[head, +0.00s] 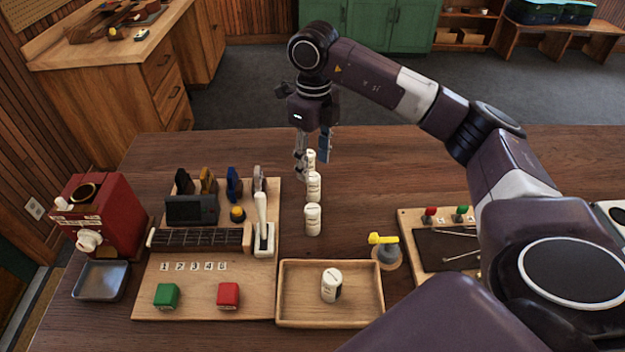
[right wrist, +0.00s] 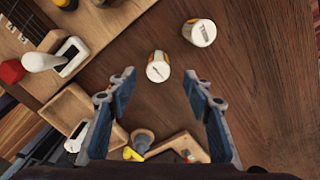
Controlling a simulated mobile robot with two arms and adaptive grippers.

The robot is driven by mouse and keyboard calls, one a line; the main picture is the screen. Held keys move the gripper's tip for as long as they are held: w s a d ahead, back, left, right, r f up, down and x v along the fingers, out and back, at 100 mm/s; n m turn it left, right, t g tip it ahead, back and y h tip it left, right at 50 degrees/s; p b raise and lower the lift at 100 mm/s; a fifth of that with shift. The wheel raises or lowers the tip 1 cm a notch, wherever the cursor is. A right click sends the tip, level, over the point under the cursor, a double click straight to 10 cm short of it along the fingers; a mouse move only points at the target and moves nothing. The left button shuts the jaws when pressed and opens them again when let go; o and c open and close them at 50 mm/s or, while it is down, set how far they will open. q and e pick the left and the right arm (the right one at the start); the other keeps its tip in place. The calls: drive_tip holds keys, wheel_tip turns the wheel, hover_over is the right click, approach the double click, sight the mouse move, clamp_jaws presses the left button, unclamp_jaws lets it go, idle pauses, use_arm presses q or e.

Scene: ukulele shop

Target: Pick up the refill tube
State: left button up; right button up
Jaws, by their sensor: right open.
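Several white refill tubes with printed labels are in view. In the head view three stand in a row on the table: a near one (head: 313,220), a middle one (head: 313,187) and a far one (head: 310,160). Another tube (head: 331,285) stands in the wooden tray (head: 290,319). My right gripper (head: 312,158) is open and points down by the far end of the row. In the right wrist view its open fingers (right wrist: 160,85) are empty, with one tube (right wrist: 158,67) just beyond the tips and another (right wrist: 199,32) farther off. My left gripper is not in view.
Left of the row is a wooden board with a fretboard (head: 200,238), a white lever (head: 262,222) and green and red blocks. A red machine (head: 103,215) is at far left.

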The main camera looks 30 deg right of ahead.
sight(313, 176)
drive_tip(key=f, duration=0.1)
drive_tip(key=f+p, duration=0.2)
drive_tip(key=shift+s+a, duration=0.1)
drive_tip(key=shift+s, duration=0.15)
wheel_tip(313, 176, down, 3)
drive_tip(key=shift+w+r+p, duration=0.15)
drive_tip(key=shift+p, duration=0.25)
drive_tip(key=c, duration=0.7)
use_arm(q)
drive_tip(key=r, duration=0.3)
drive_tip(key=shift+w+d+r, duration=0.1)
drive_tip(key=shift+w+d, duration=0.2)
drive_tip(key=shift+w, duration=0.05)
use_arm(e)
drive_tip(key=c, duration=0.5)
